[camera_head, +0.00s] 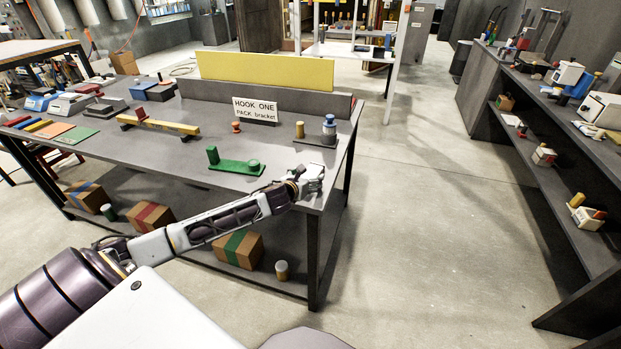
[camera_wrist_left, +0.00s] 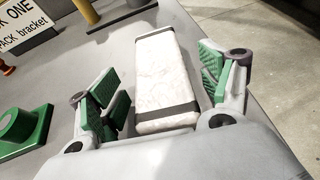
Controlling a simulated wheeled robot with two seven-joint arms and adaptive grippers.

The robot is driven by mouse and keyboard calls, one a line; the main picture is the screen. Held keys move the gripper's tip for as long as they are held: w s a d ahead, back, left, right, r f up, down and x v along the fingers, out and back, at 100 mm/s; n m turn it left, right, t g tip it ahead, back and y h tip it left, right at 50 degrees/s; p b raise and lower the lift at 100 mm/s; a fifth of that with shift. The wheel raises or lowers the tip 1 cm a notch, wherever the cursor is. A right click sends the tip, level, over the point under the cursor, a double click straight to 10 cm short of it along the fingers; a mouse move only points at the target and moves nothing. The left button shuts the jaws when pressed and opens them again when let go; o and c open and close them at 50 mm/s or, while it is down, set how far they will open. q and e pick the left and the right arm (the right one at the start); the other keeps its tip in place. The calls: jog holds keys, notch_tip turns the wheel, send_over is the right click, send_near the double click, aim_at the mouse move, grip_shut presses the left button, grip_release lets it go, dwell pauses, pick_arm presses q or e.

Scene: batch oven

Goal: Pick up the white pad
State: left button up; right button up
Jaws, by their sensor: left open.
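The white pad (camera_wrist_left: 160,68) lies on the grey table top (camera_wrist_left: 75,65) in the left wrist view. It is a pale, faintly marbled block with grey bands near its far and near ends. My left gripper (camera_wrist_left: 158,84) is open, its green-padded fingers on either side of the pad with a gap on each side. In the head view my left gripper (camera_head: 313,183) is low over the table's right front corner. There I cannot clearly tell the pad from the gripper. My right gripper is not in view.
A green fixture with posts (camera_head: 237,167) stands left of the gripper. A grey base with a blue-topped post (camera_head: 329,130) is behind it. A sign (camera_head: 255,109) stands farther back. Boxes sit on the lower shelf (camera_head: 290,287). Open floor (camera_head: 430,230) lies to the right.

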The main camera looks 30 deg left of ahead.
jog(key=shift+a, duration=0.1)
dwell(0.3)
pick_arm(q)
jog(key=c, duration=0.9)
jog(key=shift+o, duration=0.2)
jog(key=shift+r, duration=0.1)
notch_tip(320, 180, up, 8)
jog(key=shift+r+p, duration=0.25)
jog(key=shift+p, duration=0.1)
jog(key=shift+r, duration=0.65)
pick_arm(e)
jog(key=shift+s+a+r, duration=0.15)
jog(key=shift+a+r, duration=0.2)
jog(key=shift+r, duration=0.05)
pick_arm(q)
jog(key=shift+s+f, duration=0.1)
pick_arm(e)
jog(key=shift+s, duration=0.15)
